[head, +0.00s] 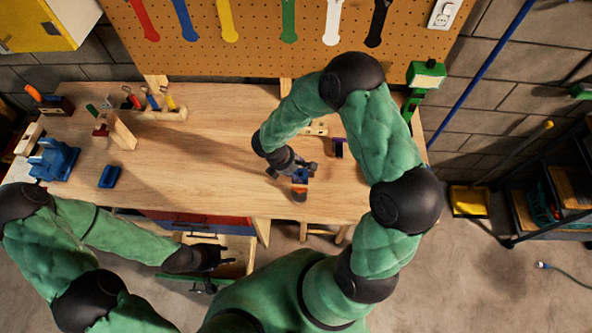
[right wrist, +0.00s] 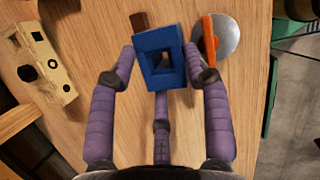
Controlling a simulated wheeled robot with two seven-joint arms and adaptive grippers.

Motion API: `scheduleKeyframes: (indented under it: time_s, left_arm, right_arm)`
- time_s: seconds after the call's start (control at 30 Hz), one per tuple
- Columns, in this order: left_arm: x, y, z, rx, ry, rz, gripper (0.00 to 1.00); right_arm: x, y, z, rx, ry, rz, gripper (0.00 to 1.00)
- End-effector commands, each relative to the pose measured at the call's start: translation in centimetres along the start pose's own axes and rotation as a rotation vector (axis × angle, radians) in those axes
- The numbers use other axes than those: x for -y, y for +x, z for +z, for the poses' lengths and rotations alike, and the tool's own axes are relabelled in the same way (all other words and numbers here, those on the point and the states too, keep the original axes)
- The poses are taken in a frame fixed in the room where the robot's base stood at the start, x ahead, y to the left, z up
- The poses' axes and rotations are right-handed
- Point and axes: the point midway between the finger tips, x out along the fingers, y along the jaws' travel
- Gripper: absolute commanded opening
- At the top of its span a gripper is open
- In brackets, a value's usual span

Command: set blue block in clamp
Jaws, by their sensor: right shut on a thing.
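A blue block (right wrist: 153,68) with a square hole sits between the fingers of my right gripper (right wrist: 160,75), which is shut on it. In the head view my right gripper (head: 299,172) is over the right part of the workbench, with the blue block (head: 300,179) partly hidden by it. A blue vise-like clamp (head: 55,160) stands at the bench's left end, far from my right gripper. My left gripper (head: 218,268) is empty, with its fingers apart, in front of the bench by an open drawer.
An orange-handled tool with a grey disc (right wrist: 228,38) lies beside the block. A pale wooden piece with holes (right wrist: 38,65) lies to its left. A small blue item (head: 109,176), an upright wooden board (head: 122,132) and a tool holder (head: 165,115) stand between. The bench middle is clear.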

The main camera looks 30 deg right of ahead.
Motion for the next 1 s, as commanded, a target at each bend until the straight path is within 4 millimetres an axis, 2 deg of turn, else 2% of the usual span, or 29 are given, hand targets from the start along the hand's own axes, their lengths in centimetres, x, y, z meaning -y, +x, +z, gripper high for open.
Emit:
scheduleKeyframes:
  time_s: [0.5, 1.0]
  left_arm:
    - [0.9, 2.6, -0.1, 0.000, 0.000, 0.000, 0.40]
    - [1.0, 2.9, -0.1, 0.000, 0.000, 0.000, 0.40]
  right_arm:
    - [0.1, 2.8, -1.1, 0.000, 0.000, 0.000, 0.05]
    - [0.3, 3.1, -1.2, 0.001, -0.001, -0.004, 0.05]
